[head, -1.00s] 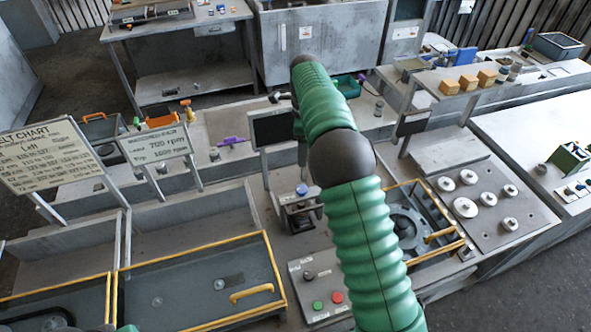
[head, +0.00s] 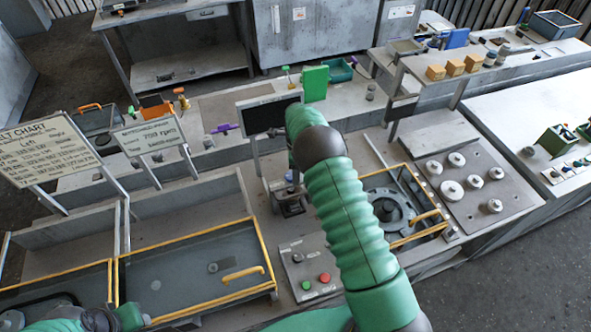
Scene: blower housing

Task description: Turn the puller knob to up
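A grey control panel (head: 317,275) sits at the front middle of the bench. It carries a small dark knob (head: 297,257), a green button (head: 306,285) and a red button (head: 325,277). A small dark device with a blue top (head: 289,178) stands behind it, partly hidden by my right arm. I cannot tell which is the puller knob, nor read a knob's setting. My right arm rises through the middle, its forearm end above the device; its gripper is not visible. Part of my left arm shows at the bottom left, without a clear gripper.
Yellow-edged trays (head: 190,272) lie left of the panel. A yellow-framed housing with a round part (head: 385,209) and a plate of several metal discs (head: 452,190) are right of my arm.

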